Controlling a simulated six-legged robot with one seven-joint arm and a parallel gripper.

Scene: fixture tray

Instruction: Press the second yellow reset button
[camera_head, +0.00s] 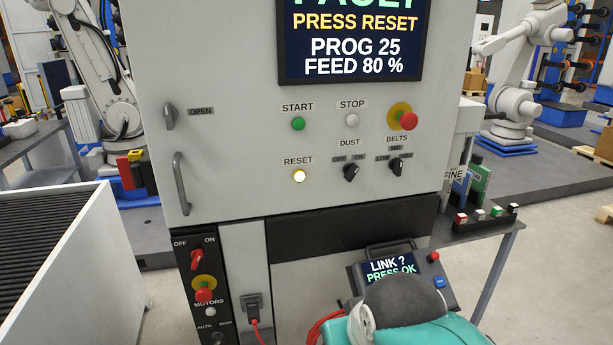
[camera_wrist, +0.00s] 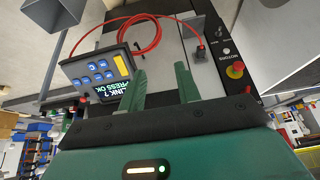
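The lit RESET button (camera_head: 299,176) glows pale yellow on the grey cabinet front, below the green START button (camera_head: 298,124). A handheld pendant (camera_head: 447,296) reading "LINK ? PRESS OK" stands low at the cabinet's right, partly hidden by my arm. In the wrist view the pendant (camera_wrist: 76,77) shows several blue keys and one yellow key (camera_wrist: 122,66). My gripper (camera_wrist: 161,67) has two green fingers spread apart with nothing between them. The left finger overlaps the pendant's edge in that view; I cannot tell whether they touch. The fingertips are hidden in the head view.
The panel also carries a white STOP button (camera_head: 352,120), a red emergency knob (camera_head: 408,121) and two black selectors. The screen (camera_head: 350,40) reads "PRESS RESET". A red cable (camera_wrist: 150,20) loops near the pendant. A handle (camera_head: 181,184) sticks out at left.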

